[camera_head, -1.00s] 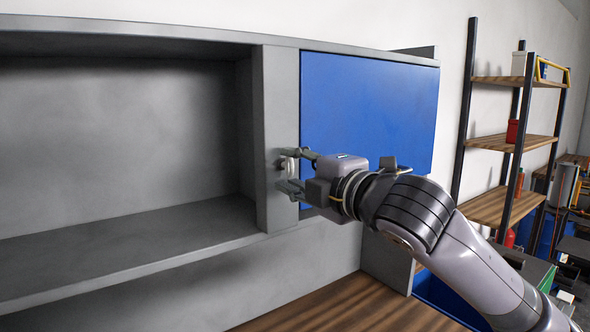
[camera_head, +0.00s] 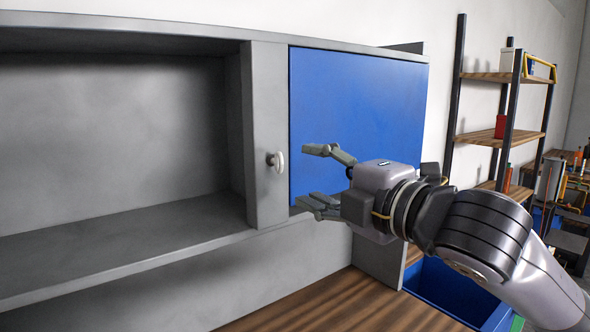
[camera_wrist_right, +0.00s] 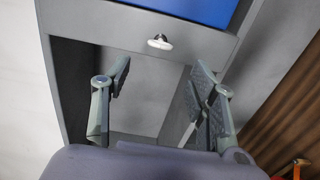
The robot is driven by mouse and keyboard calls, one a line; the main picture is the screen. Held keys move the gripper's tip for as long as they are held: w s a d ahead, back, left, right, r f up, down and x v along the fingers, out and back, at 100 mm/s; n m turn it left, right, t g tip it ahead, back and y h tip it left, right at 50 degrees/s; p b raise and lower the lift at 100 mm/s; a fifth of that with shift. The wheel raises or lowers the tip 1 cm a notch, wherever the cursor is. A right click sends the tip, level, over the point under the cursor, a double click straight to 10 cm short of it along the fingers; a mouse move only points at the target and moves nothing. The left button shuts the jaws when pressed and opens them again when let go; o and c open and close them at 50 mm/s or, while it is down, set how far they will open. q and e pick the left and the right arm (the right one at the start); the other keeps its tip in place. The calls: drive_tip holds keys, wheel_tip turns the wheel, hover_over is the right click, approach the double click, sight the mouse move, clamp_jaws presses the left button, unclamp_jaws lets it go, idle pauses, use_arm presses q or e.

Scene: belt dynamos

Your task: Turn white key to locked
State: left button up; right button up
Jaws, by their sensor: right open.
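The white key (camera_head: 280,161) sits in a lock on the grey upright post (camera_head: 266,110) left of the blue door. In the head view its flat head looks upright. It also shows in the right wrist view (camera_wrist_right: 159,42), beyond the fingertips. My right gripper (camera_head: 318,175) is open and empty in front of the blue door, to the right of the key and apart from it. In the right wrist view both fingers of the gripper (camera_wrist_right: 160,75) are spread wide with nothing between them. My left gripper is in no view.
The blue door (camera_head: 355,105) is closed at the right of the cabinet. An empty grey compartment (camera_head: 110,130) lies open at the left. A wooden worktop (camera_head: 340,305) runs below. Shelves (camera_head: 500,137) with small items stand at the far right.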

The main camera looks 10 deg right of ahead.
drive_tip(key=v, duration=0.3)
drive_tip(key=shift+s+d, duration=0.1)
drive_tip(key=shift+s, duration=0.2)
